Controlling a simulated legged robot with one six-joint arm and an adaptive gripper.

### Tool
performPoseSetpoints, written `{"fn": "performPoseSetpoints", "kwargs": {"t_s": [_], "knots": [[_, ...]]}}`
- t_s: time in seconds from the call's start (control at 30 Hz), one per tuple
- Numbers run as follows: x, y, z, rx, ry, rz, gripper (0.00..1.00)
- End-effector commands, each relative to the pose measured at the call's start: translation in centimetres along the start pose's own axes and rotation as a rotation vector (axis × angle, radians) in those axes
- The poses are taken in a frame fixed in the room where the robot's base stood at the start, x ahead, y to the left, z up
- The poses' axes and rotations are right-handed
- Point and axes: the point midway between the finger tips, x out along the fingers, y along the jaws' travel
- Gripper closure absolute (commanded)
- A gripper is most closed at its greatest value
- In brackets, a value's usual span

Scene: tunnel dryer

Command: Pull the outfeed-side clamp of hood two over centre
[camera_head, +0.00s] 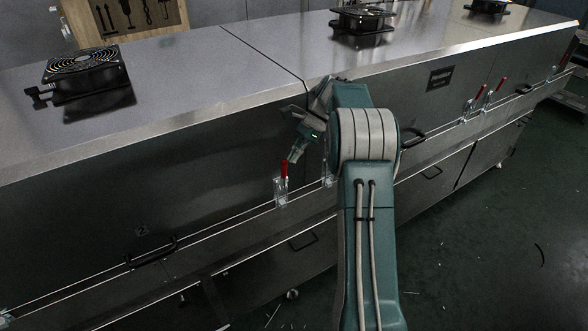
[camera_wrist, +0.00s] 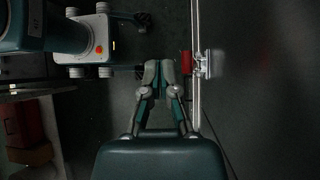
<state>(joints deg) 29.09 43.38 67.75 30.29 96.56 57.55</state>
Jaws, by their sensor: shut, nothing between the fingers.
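A toggle clamp (camera_head: 281,192) with an upright red handle (camera_head: 284,170) sits at the lower right of the front hood, whose small plate seems to read 2 (camera_head: 142,231). My gripper (camera_head: 292,158) is just above and beside the red handle, pointing down. In the wrist view my gripper (camera_wrist: 158,72) has its fingertips together with nothing between them. The red handle (camera_wrist: 186,64) is just right of the fingertips, with a small gap, and the clamp's metal body (camera_wrist: 208,66) is beyond it. A second clamp (camera_head: 327,180) is partly hidden by my arm.
The hood has a dark handle (camera_head: 152,252) low on its front. Fans (camera_head: 86,70) stand on the hood tops. More red-handled clamps (camera_head: 468,108) are farther right. A metal ledge (camera_head: 235,232) runs below the hoods. The green floor (camera_head: 490,240) at right is open.

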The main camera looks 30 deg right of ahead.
Motion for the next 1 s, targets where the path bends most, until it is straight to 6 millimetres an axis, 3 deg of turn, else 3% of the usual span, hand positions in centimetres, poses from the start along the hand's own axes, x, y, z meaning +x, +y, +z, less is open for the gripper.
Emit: {"fn": "performPoseSetpoints", "kwargs": {"t_s": [0.1, 0.3, 0.83, 1.0], "knots": [[-1.6, 0.2, 1.3, -0.001, 0.001, -0.002, 1.0], [-2.8, 0.4, 2.4, 0.001, 0.0, 0.0, 1.0], [-2.9, 0.5, 2.5, 0.0, 0.0, 0.001, 1.0], [-3.0, 1.2, 4.4, -0.057, 0.039, -0.008, 1.0]]}}
